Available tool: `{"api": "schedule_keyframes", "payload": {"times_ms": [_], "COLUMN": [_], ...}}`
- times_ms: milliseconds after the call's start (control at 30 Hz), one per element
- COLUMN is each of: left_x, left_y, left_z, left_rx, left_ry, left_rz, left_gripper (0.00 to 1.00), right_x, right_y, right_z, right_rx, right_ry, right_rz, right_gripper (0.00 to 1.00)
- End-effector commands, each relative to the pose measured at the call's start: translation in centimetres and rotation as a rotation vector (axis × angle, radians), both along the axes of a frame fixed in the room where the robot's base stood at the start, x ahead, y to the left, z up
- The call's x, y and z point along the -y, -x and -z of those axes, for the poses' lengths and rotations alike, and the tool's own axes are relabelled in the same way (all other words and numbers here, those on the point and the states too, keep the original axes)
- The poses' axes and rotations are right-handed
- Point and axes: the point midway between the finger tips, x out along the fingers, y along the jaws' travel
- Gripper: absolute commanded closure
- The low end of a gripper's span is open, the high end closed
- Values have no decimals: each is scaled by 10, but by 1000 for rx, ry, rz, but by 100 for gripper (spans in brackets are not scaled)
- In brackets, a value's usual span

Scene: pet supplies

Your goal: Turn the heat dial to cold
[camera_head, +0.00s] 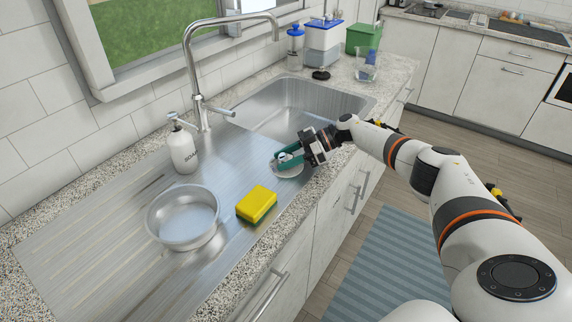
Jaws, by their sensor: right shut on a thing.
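The steel faucet (194,75) stands behind the sink. I cannot tell which part is the heat dial, and no hot or cold mark is readable. My right gripper (288,160) is low over the front of the drainboard, well to the right of the faucet and apart from it. Its green-looking fingers are shut on a small pale round thing (288,171), which the fingers partly hide. My left gripper is not in view.
A white soap bottle (183,151), a round metal bowl (183,218) and a yellow sponge (257,203) stand on the drainboard (110,230). The sink basin (300,103) looks empty. Several containers and a clear glass (366,66) stand beyond it.

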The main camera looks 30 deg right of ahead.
Motion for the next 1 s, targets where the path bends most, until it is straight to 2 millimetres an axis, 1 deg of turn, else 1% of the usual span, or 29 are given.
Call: {"api": "schedule_keyframes", "payload": {"times_ms": [67,433,467,500,567,867,1000], "left_x": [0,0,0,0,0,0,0], "left_y": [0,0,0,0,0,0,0], "left_z": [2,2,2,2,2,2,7], "left_rx": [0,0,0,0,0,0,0], "left_ry": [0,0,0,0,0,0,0], "left_rz": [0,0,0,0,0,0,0], "left_gripper": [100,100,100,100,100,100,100], "right_x": [0,0,0,0,0,1,12], "right_y": [0,0,0,0,0,0,4], "right_z": [0,-1,-1,-1,-1,-1,-4], "right_rx": [1,2,2,2,1,1,1], "right_ry": [0,0,0,0,-1,0,1], "right_rz": [-6,-9,-9,-9,-9,-9,-7], "right_gripper": [82,82,55,48,38,38,38]}}
